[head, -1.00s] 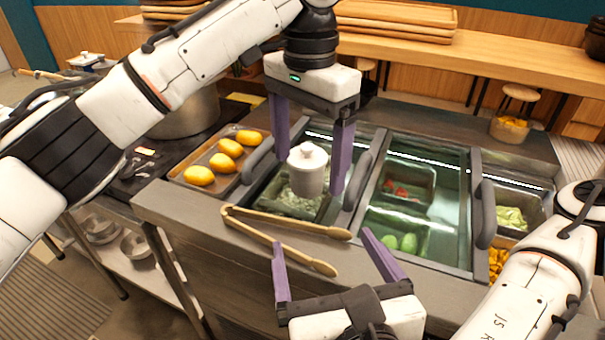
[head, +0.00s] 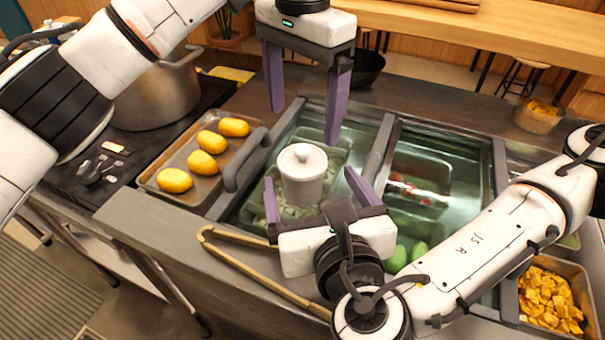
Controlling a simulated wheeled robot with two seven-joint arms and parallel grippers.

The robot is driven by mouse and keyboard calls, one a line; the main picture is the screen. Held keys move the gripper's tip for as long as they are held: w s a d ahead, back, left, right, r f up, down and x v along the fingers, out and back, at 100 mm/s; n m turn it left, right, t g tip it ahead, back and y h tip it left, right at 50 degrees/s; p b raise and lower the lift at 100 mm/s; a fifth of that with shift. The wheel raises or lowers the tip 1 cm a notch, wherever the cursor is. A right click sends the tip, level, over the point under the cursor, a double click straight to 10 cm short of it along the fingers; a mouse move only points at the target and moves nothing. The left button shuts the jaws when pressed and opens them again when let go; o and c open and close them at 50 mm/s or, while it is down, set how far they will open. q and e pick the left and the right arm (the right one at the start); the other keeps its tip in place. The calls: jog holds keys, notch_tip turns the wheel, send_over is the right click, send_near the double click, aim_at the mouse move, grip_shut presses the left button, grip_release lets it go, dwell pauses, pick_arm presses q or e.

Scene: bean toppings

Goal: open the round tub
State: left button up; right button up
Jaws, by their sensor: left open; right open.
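The round tub (head: 302,188) is white, with a pale lid (head: 302,158) that has a small knob on top. The lid sits on the tub, and the tub stands upright over the left well of the counter, among pale green contents. My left gripper (head: 305,126) is open and empty, pointing down above and behind the lid. My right gripper (head: 309,177) is open at the near side of the tub, one finger to the left of it and one to the right. It hides the tub's lower front, and I cannot tell whether its fingers touch the tub.
Wooden tongs (head: 250,272) lie on the counter's front edge, partly behind my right arm. A tray (head: 150,183) of yellow oval items is at the left. A large pot (head: 160,92) stands behind left.

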aim_at(304, 164)
pick_arm(q)
jog(key=shift+w, duration=0.15)
pick_arm(e)
jog(key=x, duration=0.6)
jog(key=shift+c, duration=0.5)
